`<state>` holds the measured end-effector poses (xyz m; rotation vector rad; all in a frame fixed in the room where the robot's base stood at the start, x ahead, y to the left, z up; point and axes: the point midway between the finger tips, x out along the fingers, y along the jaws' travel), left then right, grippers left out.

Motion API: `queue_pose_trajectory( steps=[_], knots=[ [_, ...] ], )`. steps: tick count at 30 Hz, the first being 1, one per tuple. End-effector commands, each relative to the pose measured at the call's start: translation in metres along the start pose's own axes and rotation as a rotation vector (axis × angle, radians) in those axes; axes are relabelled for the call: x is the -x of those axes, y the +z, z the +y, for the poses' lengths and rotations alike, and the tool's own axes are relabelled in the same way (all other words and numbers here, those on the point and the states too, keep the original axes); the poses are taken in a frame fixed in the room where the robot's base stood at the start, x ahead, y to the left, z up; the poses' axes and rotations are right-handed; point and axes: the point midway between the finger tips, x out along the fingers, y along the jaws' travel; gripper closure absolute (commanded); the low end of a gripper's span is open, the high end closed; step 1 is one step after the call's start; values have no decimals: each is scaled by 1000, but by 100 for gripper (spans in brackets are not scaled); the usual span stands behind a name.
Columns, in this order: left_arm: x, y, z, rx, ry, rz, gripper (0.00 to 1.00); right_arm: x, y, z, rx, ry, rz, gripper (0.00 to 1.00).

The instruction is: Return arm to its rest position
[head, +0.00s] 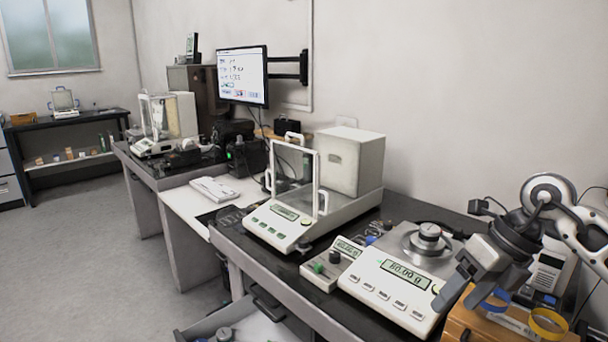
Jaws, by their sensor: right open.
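My right arm (550,190) comes in from the right edge, bent, with its wrist above the right end of the near table. My right gripper (459,302) is open, points down and to the left, and shows nothing between its fingers. It is over or just in front of the right side of a white balance (390,300); I cannot tell the exact gap. A metal weight (430,232) stands upright on that balance's round pan, apart from the gripper. The balance display is lit and looks like 60.00 g or 80.00 g. My left gripper is not in view.
Under the gripper is a wooden box (470,324) with a blue ring and a yellow ring (548,323). A glass-shielded balance (290,215) stands left of the white balance. An open drawer (250,325) juts out in front. The floor (90,250) at left is clear.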

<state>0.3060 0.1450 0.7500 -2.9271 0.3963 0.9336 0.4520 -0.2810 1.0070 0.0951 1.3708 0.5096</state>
Motion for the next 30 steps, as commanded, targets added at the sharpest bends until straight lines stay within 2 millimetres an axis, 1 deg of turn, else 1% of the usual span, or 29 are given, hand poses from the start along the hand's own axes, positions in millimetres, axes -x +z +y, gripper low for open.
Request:
queue_pose_trajectory(
  steps=[1,2,5,7,8,9,10,11,12,13,14,15,17,18,20,21,23,24,27,30],
  knots=[
    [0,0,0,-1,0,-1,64,-15,0,14,12,70,-5,32],
    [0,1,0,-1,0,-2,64,-23,0,23,19,118,-13,32],
    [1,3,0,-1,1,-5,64,-52,0,65,25,328,-52,32],
    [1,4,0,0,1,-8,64,-72,-2,106,-10,549,-98,32],
    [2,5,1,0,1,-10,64,-80,-3,127,-46,672,-127,32],
    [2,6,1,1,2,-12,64,-84,-2,152,-121,838,-176,32],
    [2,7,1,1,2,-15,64,-85,0,167,-192,956,-214,32],
    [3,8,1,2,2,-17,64,-84,2,178,-278,1066,-253,32],
    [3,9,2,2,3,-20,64,-82,5,186,-410,1199,-307,32],
    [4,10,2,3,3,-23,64,-82,8,187,-524,1288,-347,32],
    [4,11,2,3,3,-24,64,-83,11,184,-651,1365,-387,32],
    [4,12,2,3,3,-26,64,-88,13,175,-834,1450,-437,32],
    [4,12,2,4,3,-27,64,-103,10,152,-1141,1532,-503,32],
    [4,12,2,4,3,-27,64,-120,2,133,-1364,1553,-538,32],
    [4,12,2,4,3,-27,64,-150,-19,106,-1697,1535,-573,32],
    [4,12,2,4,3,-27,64,-170,-36,93,-1886,1499,-581,32],
    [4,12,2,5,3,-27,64,-198,-63,79,-2130,1425,-577,32],
    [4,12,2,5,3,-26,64,-215,-82,73,-2268,1370,-566,32],
    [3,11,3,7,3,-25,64,-247,-124,69,-2537,1231,-524,32],
    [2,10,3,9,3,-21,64,-265,-152,70,-2698,1124,-484,32]
  ],
)
